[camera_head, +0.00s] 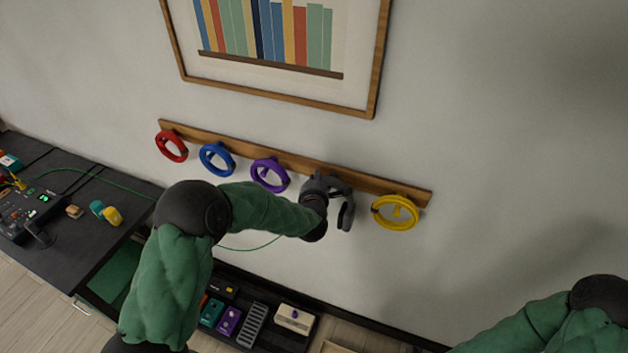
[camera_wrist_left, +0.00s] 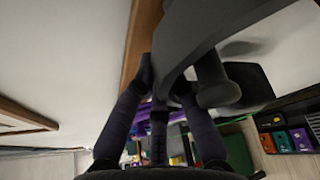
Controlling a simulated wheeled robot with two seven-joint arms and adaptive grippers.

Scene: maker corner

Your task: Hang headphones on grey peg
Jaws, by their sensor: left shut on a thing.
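The dark grey headphones (camera_head: 346,212) are at the wooden peg rail (camera_head: 297,162), between the purple and yellow rings. My left gripper (camera_head: 322,185) is shut on them, near the top of the band. In the left wrist view the headband (camera_wrist_left: 205,35) crosses close in front of the gripper fingers (camera_wrist_left: 160,88), and a dark ear cup (camera_wrist_left: 250,85) shows on the right. The grey peg is hidden behind my gripper and the headphones. I cannot tell whether the band rests on it. Only part of my right arm shows at the lower right.
Red (camera_head: 171,147), blue (camera_head: 216,159), purple (camera_head: 270,175) and yellow (camera_head: 396,212) rings hang along the rail. A framed picture (camera_head: 275,95) is above. A dark workbench (camera_head: 75,240) with gear stands left, and a low shelf with several small boxes (camera_head: 230,320) is below.

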